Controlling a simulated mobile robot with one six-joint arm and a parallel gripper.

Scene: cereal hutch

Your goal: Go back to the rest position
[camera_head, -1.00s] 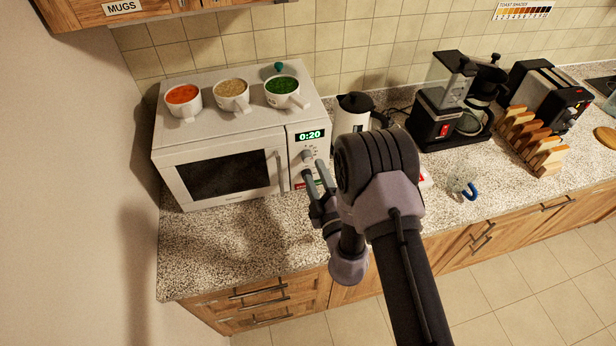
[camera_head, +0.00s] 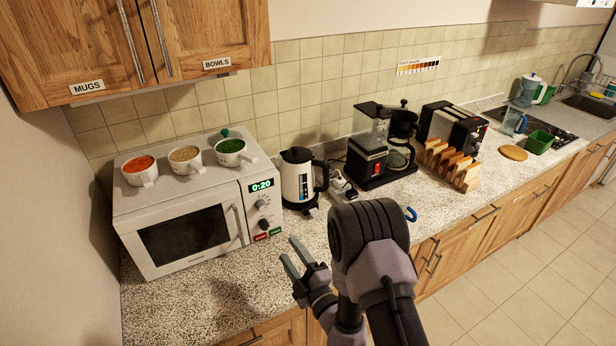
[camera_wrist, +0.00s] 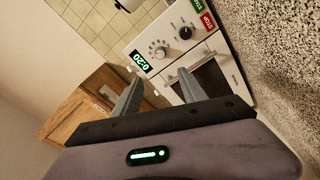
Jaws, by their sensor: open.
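My gripper (camera_head: 293,258) is open and empty, above the counter in front of the microwave's right side. In the wrist view its two fingers (camera_wrist: 157,92) stand apart with nothing between them. The white microwave (camera_head: 185,222) stands at the left end of the counter with its door shut and its display reading 0:20. It also shows in the wrist view (camera_wrist: 215,70), with its knobs and its green and red buttons. My fingers are apart from it. My arm hides part of the counter's middle.
Three bowls or cups, red-filled (camera_head: 142,175), tan-filled (camera_head: 187,168) and green-filled (camera_head: 232,156), stand on the microwave. A kettle (camera_head: 297,178), coffee maker (camera_head: 368,160), toaster (camera_head: 452,128) and bread rack (camera_head: 462,178) line the counter. Wall cabinets (camera_head: 205,35) hang above.

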